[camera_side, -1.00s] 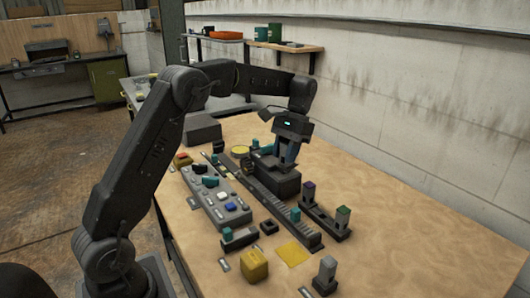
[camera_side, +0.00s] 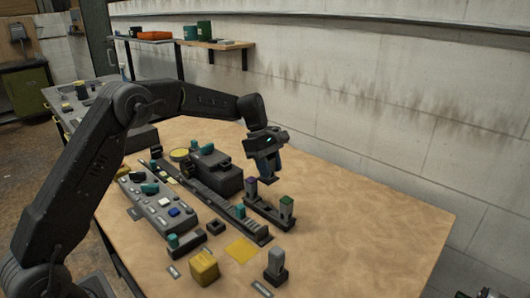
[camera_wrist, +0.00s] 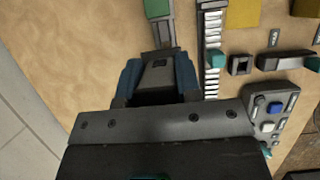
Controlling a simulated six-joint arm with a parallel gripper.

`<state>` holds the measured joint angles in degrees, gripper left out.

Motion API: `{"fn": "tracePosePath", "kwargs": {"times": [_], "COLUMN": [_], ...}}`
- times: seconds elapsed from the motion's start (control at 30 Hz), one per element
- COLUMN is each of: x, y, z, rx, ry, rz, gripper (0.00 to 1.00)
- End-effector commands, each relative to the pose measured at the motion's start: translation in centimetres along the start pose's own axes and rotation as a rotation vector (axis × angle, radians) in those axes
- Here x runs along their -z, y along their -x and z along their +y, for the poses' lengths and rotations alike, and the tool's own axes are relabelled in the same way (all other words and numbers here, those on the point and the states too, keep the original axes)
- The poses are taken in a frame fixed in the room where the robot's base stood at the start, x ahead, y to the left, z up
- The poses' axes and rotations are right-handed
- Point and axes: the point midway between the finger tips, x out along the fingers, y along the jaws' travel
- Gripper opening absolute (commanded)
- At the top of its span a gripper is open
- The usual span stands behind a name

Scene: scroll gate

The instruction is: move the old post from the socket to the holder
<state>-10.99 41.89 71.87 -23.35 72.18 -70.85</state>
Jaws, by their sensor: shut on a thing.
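My gripper (camera_side: 267,178) is over the back side of a dark two-post rack (camera_side: 268,212), close to its purple-topped post (camera_side: 252,189). The blue fingers are shut on a dark grey piece (camera_wrist: 160,72), mostly hidden by the gripper body. I cannot tell whether this piece is the old post. A grey post (camera_side: 276,262) stands upright in a dark base at the front. A small dark square socket (camera_side: 215,227) looks empty.
A button panel (camera_side: 155,205), a yellow cube (camera_side: 204,267) and a flat yellow pad (camera_side: 241,250) lie nearer. The table's right side is clear.

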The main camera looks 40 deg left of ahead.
Motion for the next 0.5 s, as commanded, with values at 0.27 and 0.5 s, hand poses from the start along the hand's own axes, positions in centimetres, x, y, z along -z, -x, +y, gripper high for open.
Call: {"fn": "tracePosePath", "kwargs": {"times": [0.27, 0.5], "x": [1.4, 1.9], "y": [-3.4, -4.4], "z": [0.0, 0.0], "rx": [0.0, 0.0], "ry": [-0.003, -0.004], "rz": [0.001, 0.001], "gripper": [0.03, 0.03]}}
